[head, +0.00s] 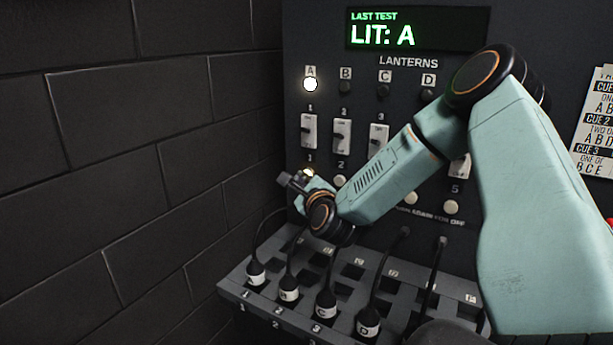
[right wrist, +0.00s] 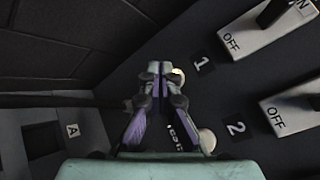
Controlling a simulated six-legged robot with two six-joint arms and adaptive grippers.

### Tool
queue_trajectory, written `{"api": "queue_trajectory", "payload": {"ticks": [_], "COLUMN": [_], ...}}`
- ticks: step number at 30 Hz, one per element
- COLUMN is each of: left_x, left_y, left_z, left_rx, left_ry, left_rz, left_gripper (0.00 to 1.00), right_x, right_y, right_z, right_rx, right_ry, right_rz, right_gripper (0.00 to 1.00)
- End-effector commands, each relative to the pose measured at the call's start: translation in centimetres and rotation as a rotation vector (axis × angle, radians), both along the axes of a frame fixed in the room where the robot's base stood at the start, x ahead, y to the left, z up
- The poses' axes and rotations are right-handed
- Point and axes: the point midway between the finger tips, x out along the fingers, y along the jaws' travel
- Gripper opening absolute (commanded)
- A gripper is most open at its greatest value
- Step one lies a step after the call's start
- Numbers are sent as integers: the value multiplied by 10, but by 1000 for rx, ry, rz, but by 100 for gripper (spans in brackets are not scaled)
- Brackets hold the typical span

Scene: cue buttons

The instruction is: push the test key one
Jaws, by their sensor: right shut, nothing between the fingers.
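Test key one is a small round pale button (head: 308,172) under the label 1 on the dark panel, partly hidden by my right gripper (head: 291,181). In the right wrist view the key (right wrist: 178,76) shows beside the label 1, just right of the shut fingertips (right wrist: 160,69), which cover part of it. I cannot tell whether the fingertips touch it. Test key two (right wrist: 207,141) is the pale button beside the label 2. My right gripper is shut and empty. My left gripper is not in view.
The display (head: 416,29) reads "LAST TEST LIT: A", and lantern A (head: 310,84) glows white. Switches (head: 308,132) stand above the keys. A socket tray (head: 262,300) with several cabled plugs sits below. A dark block wall (head: 130,160) closes the left side.

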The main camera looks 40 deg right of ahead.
Motion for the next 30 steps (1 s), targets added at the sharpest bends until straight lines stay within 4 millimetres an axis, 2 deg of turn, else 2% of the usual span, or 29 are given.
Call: {"api": "queue_trajectory", "payload": {"ticks": [5, 22, 30], "left_x": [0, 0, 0], "left_y": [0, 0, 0], "left_z": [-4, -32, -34], "left_rx": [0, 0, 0], "left_ry": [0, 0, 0], "left_rz": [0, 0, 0], "left_gripper": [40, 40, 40], "right_x": [-1, -15, -17], "right_y": [6, 53, 58], "right_z": [-1, -2, 0], "right_rx": [1, 0, 0], "right_ry": [-1, 0, 0], "right_rz": [2, 3, 0], "right_gripper": [0, 0, 0]}}
